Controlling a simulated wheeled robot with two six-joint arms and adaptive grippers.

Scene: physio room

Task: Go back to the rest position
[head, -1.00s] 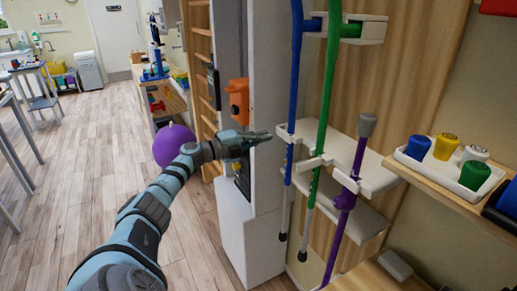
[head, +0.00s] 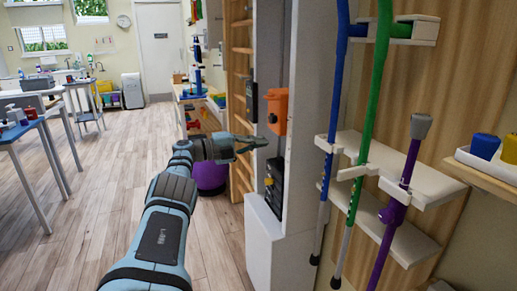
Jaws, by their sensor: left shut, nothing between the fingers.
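My left arm reaches forward from the bottom of the head view. Its gripper (head: 250,144) is shut and empty, in front of the tall white cabinet and just below and left of an orange box (head: 278,110). A purple ball (head: 210,177) shows partly behind the arm. My right gripper is not in view.
A rack at right holds a blue stick (head: 335,110), a green stick (head: 375,100) and a purple cane (head: 407,180), close to the white cabinet (head: 268,235). Tables (head: 22,132) stand at left. The wooden floor (head: 110,190) between is clear.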

